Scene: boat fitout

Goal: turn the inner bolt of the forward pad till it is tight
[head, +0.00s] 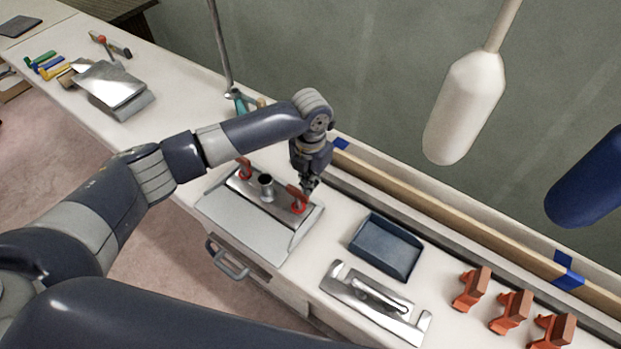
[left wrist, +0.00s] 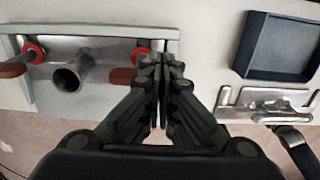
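A grey pad (head: 245,228) lies on the white bench with a shiny metal plate (head: 262,205) on it. A short upright tube (head: 266,182) stands on the plate; it also shows in the left wrist view (left wrist: 68,78). A red bolt with a brown handle sits at each end: one at the left end (head: 244,169), one at the right end (head: 298,203). My left gripper (head: 308,188) is down at the right-end bolt. In the left wrist view its fingers (left wrist: 161,62) are together and partly hide that bolt's red collar (left wrist: 140,55); contact is unclear. My right gripper is out of view.
A dark blue tray (head: 386,246) and a metal plate with a handle (head: 375,302) lie right of the pad. Several orange clamps (head: 472,288) stand farther right. A white fender (head: 465,108) hangs above. Another grey block with a plate (head: 112,88) lies far left.

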